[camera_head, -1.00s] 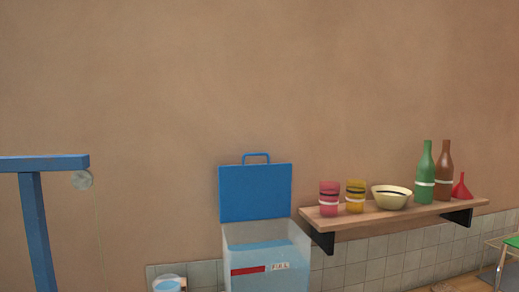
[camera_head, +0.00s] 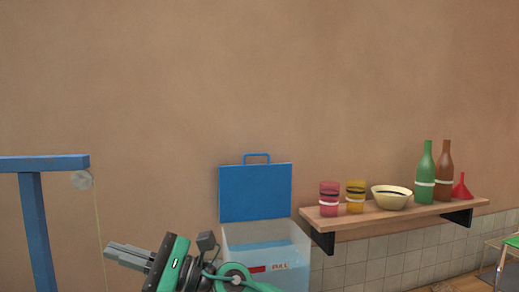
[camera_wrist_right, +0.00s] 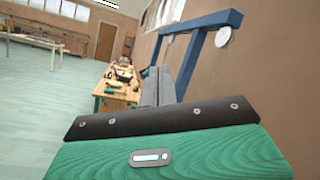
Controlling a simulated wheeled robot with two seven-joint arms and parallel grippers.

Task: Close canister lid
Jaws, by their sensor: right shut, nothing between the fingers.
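The canister (camera_head: 299,252) stands against the wall in the head view, a clear box with a red and white label low on its front. Its blue lid (camera_head: 255,193) is open, standing upright at the back with its handle (camera_head: 256,156) on top. My right gripper (camera_head: 108,250) is in front of the canister and to its left, pointing left, shut and empty. My right arm covers the canister's lower left front. In the right wrist view the grey fingers (camera_wrist_right: 160,88) are together, with nothing between them. My left gripper is not in view.
A wooden shelf (camera_head: 400,214) right of the canister holds cups, a bowl (camera_head: 392,197), bottles and a red funnel (camera_head: 461,187). A blue frame (camera_head: 37,215) with a hanging disc (camera_head: 82,180) stands at left. The wrist view shows a cluttered workbench (camera_wrist_right: 118,92).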

